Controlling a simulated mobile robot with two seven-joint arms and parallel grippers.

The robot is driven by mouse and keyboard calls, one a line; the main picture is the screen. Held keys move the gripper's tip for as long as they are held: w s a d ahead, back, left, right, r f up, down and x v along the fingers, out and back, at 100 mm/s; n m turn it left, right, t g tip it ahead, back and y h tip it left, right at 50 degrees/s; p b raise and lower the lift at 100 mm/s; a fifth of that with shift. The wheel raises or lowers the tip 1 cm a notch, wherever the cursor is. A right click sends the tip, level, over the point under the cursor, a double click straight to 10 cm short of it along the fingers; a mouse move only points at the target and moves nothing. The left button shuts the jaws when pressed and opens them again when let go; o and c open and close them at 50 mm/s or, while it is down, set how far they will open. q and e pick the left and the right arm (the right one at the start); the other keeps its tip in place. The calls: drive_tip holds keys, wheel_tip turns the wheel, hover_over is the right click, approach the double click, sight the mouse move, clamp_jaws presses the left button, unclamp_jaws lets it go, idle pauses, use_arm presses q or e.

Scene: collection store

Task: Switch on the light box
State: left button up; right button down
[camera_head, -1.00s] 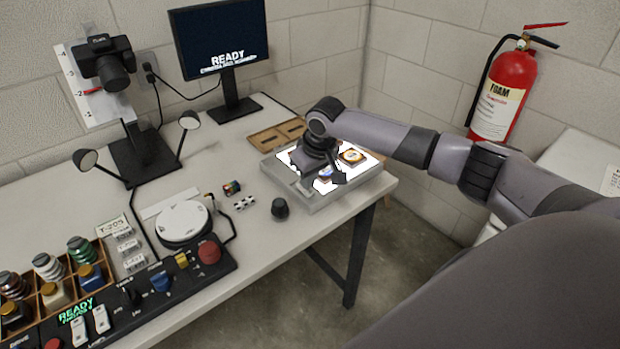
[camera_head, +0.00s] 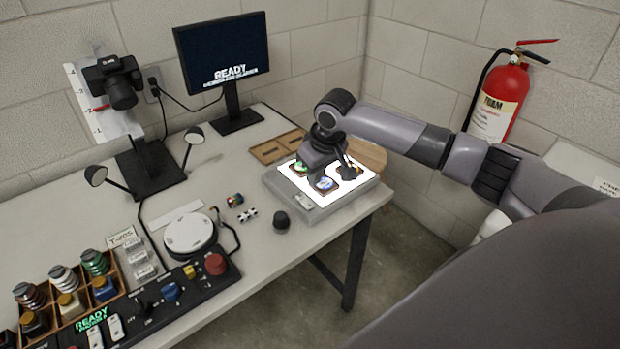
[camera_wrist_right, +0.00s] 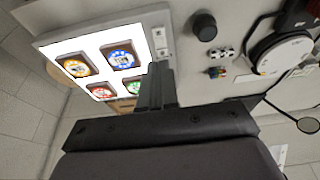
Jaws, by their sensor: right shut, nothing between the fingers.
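The light box (camera_head: 330,207) is a flat grey case at the table's right front corner. Its top panel glows bright white, and it also shows in the right wrist view (camera_wrist_right: 155,16). Several framed round pieces lie on the panel, among them a blue one (camera_wrist_right: 122,58) and an orange one (camera_wrist_right: 76,66). A small switch strip (camera_wrist_right: 160,42) is on the case's border. My right gripper (camera_head: 345,172) is shut and empty, over the box in the head view and hiding part of the panel. Its closed fingers also show in the wrist view (camera_wrist_right: 157,84). My left gripper is out of view.
A dark knob-like cylinder (camera_head: 281,222) stands left of the box. A wooden slotted tray (camera_head: 272,150) lies behind it. A monitor (camera_head: 222,50) reads READY. A fire extinguisher (camera_head: 497,103) hangs right.

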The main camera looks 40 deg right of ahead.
drive_tip(key=s+v, duration=0.1)
drive_tip(key=v, duration=0.5)
drive_tip(key=shift+f, duration=0.2)
drive_tip(key=shift+s+f, duration=0.1)
drive_tip(key=s+a+f+n+y, duration=0.1)
drive_tip(key=s+a+f+n, duration=0.1)
drive_tip(key=s+a+f, duration=0.5)
drive_tip(key=s+a+f+n+y, duration=0.1)
drive_tip(key=s+a+f+n, duration=0.1)
drive_tip(key=s+a+f, duration=0.5)
drive_tip(key=s+d+m+h, duration=0.2)
drive_tip(key=s+m, duration=0.1)
drive_tip(key=s, duration=1.1)
drive_tip(key=w+a+f+t+y, duration=0.2)
drive_tip(key=w+f+t, duration=0.4)
drive_tip(key=f+t, duration=0.1)
drive_tip(key=shift+w+a+f, duration=0.2)
drive_tip(key=shift+a+f, duration=0.2)
drive_tip(key=shift+f, duration=0.2)
